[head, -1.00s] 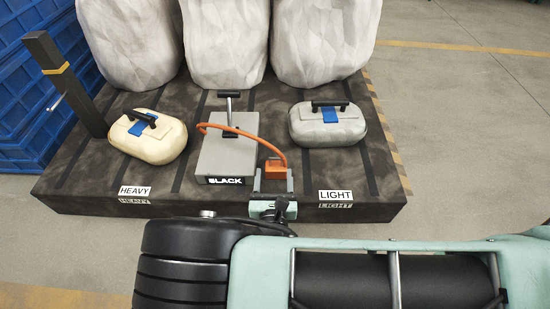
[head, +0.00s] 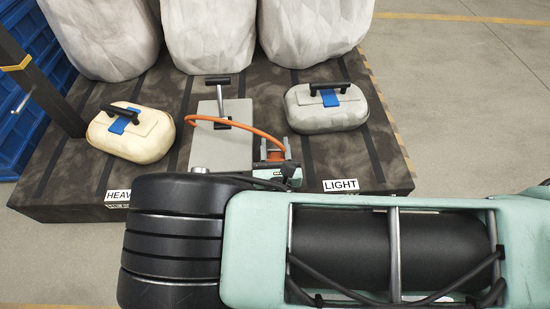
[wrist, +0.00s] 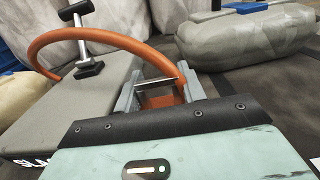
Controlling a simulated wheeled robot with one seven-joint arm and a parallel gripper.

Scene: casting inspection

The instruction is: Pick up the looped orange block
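The looped orange block (head: 275,155) is on the dark platform to the right of the grey box, mostly hidden by my gripper in the head view. Its thin orange loop (head: 233,123) arches left over the grey box. In the wrist view the loop (wrist: 101,40) is clear and the block (wrist: 160,100) shows low between the fingers. My gripper (head: 276,150) is open, with one finger on each side of the block. The fingers (wrist: 158,90) look close to its sides; contact cannot be made out.
The grey box (head: 222,145) with an upright black-topped handle stands just left. A grey rounded case (head: 305,122) is to the right, a cream case (head: 150,145) farther left. Large pale rocks (head: 208,35) stand behind. A dark post (head: 42,80) stands at the far left.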

